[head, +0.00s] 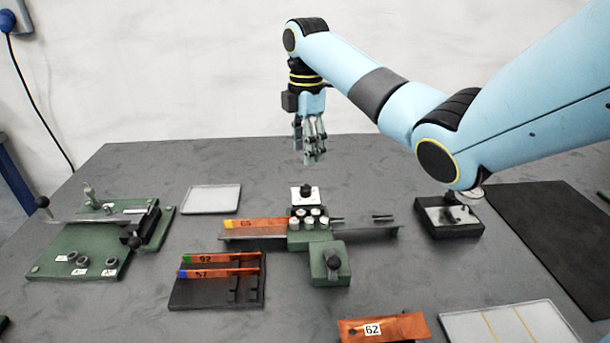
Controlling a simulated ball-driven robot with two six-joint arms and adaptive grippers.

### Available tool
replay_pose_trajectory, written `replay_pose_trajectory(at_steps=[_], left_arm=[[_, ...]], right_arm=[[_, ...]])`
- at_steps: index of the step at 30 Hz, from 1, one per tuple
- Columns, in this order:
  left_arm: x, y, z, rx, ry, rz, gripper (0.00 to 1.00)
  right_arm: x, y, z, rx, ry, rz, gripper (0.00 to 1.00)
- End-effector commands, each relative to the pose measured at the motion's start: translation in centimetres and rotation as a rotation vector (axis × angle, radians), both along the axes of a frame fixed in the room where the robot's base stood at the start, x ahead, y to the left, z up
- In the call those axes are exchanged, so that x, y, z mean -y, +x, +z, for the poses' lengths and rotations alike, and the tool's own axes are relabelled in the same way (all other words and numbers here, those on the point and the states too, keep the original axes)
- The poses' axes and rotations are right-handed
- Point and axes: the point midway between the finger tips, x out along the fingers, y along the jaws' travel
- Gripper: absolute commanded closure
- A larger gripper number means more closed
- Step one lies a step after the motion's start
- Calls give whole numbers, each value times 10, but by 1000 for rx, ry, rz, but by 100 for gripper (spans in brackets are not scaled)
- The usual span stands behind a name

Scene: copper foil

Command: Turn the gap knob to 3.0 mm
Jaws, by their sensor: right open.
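A small black knob (306,191) stands on a white plate (296,199) behind the green roller unit (295,237). It looks like the gap knob, but its scale and setting are too small to read. A second black knob (333,262) sits on the green box in front of the rollers. My right gripper (313,160) points down, open and empty, in the air above the knob on the white plate and apart from it. My left gripper is out of view.
A copper strip marked 65 (262,224) lies on the feed rail left of the rollers. A black rack (217,293) holds strips 92 and 57. A green lever device (75,253) stands left, a black box (448,217) right. A pale tray (211,199) lies behind.

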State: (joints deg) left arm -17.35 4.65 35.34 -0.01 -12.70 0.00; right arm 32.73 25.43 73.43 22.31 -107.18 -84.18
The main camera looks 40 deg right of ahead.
Motion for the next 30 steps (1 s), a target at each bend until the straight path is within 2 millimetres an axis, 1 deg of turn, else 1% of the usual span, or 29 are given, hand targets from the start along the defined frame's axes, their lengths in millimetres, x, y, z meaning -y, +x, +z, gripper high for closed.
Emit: replay_pose_trajectory(at_steps=[3,9,12,15,20,26,27,30], left_arm=[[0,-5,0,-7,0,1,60],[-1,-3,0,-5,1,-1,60],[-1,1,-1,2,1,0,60],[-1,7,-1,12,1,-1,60],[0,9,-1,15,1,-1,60],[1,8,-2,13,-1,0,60],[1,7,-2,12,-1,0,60],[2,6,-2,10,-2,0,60]], right_arm=[[-1,-2,-22,-6,1,0,51],[-1,-1,-63,-5,1,0,51],[-1,-1,-79,-4,1,1,51],[-1,-1,-90,-4,1,1,51],[-1,-1,-98,-2,0,1,51],[-1,-1,-98,-2,-1,1,51],[-1,-1,-98,-2,-1,1,53],[-1,-1,-98,-2,-1,1,66]])
